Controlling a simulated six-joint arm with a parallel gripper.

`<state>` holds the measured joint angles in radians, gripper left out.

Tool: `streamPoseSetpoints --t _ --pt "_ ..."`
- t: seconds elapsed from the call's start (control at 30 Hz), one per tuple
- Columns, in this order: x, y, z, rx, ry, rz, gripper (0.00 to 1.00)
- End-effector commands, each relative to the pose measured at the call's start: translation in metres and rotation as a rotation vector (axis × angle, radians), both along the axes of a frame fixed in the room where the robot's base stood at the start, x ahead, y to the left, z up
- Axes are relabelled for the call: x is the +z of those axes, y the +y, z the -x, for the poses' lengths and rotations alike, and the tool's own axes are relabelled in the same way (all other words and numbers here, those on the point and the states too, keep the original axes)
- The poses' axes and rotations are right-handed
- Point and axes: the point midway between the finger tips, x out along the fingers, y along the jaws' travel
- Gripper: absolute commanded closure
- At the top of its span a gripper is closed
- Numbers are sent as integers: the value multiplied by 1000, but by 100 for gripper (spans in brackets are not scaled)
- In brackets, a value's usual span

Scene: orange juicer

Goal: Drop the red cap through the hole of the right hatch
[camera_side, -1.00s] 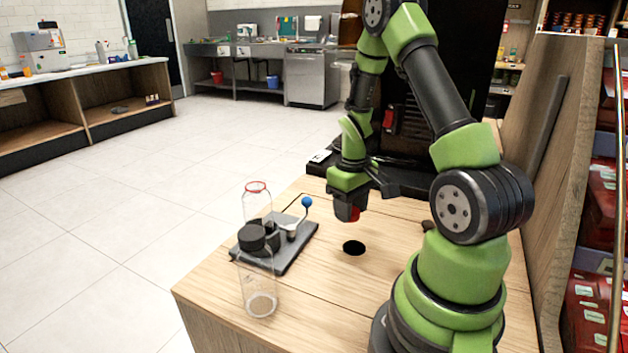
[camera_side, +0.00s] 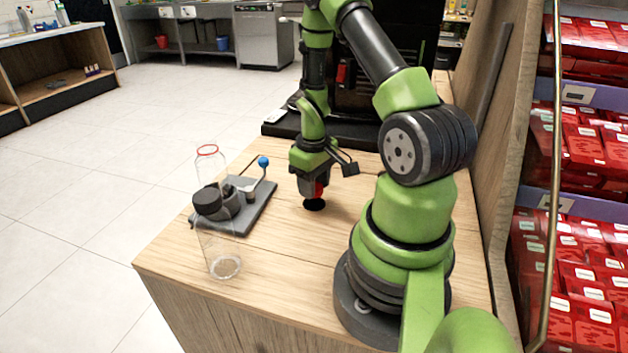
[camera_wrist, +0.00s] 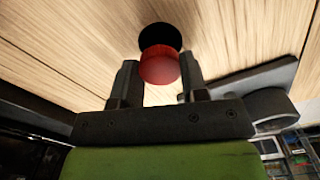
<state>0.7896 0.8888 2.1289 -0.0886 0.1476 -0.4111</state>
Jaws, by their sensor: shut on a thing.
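My gripper (camera_side: 316,192) is shut on the red cap (camera_side: 319,187), low over the wooden counter. In the wrist view the red cap (camera_wrist: 159,66) sits between the two fingertips. The black round hole (camera_side: 314,204) in the counter is just below the cap in the side view. In the wrist view the hole (camera_wrist: 160,38) shows directly beyond the cap, partly covered by it. The cap appears to be above the hole; I cannot tell the exact gap.
A grey juicer plate (camera_side: 246,222) with a blue-knobbed lever (camera_side: 263,162) stands left of my gripper. A clear bottle with a red rim (camera_side: 207,150) and a clear bottle with a black cap (camera_side: 222,250) stand by it. The counter's front (camera_side: 270,290) is clear.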

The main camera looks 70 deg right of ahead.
Motion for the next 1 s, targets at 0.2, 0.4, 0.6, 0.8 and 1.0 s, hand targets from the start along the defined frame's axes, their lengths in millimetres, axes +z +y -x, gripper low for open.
streamPoseSetpoints --t 0.2,0.4,0.6,0.8,1.0 --pt "0 0 0 0 0 0 92" --pt "-3 0 0 0 1 0 92" --pt "-7 0 0 1 0 0 92" --pt "-7 0 0 0 0 0 92" --pt "-8 0 0 0 0 0 92"
